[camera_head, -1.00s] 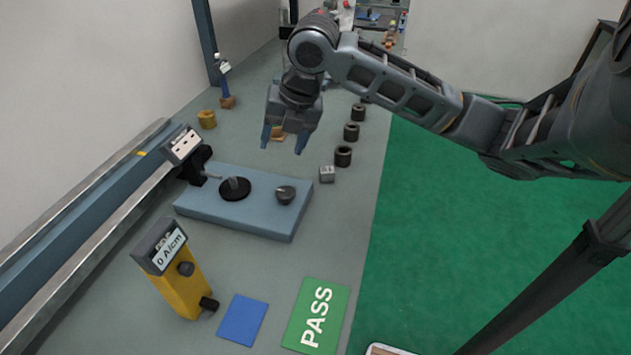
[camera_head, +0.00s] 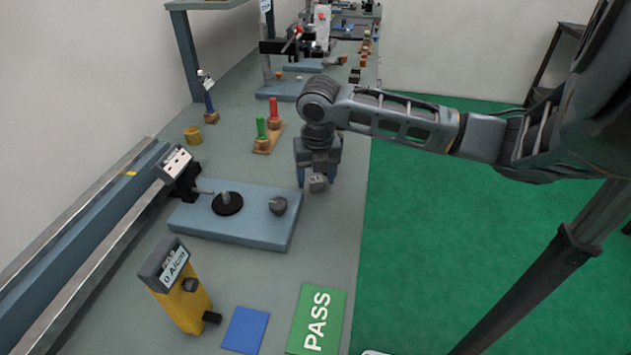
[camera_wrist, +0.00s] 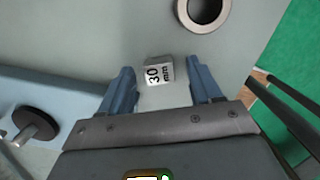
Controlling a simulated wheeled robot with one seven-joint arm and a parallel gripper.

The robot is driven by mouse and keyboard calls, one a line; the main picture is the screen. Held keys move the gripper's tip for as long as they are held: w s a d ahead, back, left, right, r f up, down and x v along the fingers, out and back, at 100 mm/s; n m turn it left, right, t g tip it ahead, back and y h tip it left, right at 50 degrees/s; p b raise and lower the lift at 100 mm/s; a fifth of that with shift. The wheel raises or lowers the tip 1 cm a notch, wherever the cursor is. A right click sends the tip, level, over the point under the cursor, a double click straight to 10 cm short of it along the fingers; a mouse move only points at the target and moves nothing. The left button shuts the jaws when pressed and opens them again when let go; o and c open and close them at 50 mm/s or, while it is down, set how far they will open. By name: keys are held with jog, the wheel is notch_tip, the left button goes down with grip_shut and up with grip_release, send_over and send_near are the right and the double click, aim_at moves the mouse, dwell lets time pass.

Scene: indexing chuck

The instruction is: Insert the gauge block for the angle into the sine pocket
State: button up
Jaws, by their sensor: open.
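A small grey gauge block (camera_head: 317,183) sits on the bench beyond the right end of the blue plate. In the wrist view the block (camera_wrist: 158,73) reads "30 mm" and lies between the two blue fingertips, with a gap on each side. My gripper (camera_head: 317,179) points down over the block, open and empty; the wrist view shows its fingers (camera_wrist: 161,76) spread. The blue-grey plate (camera_head: 180,218) carries a black disc (camera_head: 227,204) with a grey pin and a dark knob (camera_head: 278,205). I cannot make out which part is the sine pocket.
The green floor is right.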

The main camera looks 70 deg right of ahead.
jog(key=shift+f, duration=0.15)
grip_shut()
dwell(0.5)
